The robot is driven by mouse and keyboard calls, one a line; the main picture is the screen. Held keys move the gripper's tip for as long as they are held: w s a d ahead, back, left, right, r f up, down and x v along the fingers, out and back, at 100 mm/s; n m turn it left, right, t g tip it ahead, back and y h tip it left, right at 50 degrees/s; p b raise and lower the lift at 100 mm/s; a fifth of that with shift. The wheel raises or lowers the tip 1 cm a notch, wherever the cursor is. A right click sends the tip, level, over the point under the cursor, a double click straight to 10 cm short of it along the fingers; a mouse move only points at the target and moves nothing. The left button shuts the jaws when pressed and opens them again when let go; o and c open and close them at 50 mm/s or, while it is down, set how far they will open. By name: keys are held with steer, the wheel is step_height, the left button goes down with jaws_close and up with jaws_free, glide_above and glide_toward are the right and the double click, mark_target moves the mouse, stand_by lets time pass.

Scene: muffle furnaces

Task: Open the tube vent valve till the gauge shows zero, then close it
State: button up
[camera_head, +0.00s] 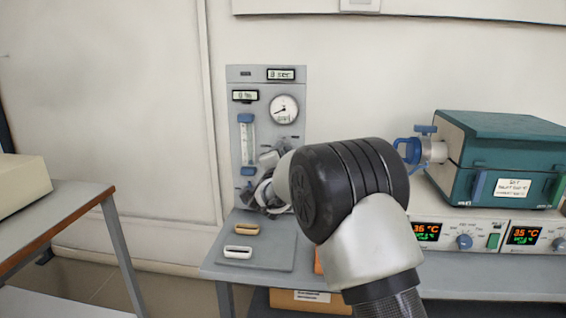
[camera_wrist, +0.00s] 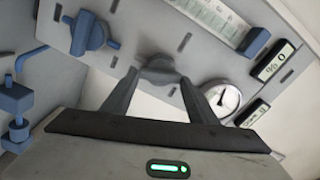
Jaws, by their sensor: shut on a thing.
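The grey gas panel (camera_head: 236,74) stands upright against the wall behind the bench. Its round white gauge (camera_head: 284,109) has a dark needle pointing left and slightly down; the scale is too small to read. The gauge also shows in the wrist view (camera_wrist: 222,97). My gripper (camera_head: 266,192) is at the panel's lower part, half hidden behind my wrist. In the wrist view my gripper (camera_wrist: 160,84) has its fingers on both sides of a dark grey valve knob (camera_wrist: 160,70) and is shut on it. Whether this valve is open cannot be told.
The panel carries a flowmeter (camera_head: 248,143), two displays (camera_head: 281,74) and a blue valve handle (camera_wrist: 88,34). A teal tube furnace (camera_head: 510,150) with a blue-handled end fitting (camera_head: 412,150) stands right of my arm. Two handles (camera_head: 240,229) lie on the bench's left part.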

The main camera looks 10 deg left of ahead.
steer(key=shift+f+m, duration=0.1)
steer(key=shift+m, duration=1.9)
steer(key=o, duration=1)
steer(key=shift+o, duration=0.2)
steer(key=s+p, duration=0.1)
steer(key=s, duration=1.6)
steer(key=shift+s+a+p, duration=0.25)
steer(key=shift+p, duration=0.05)
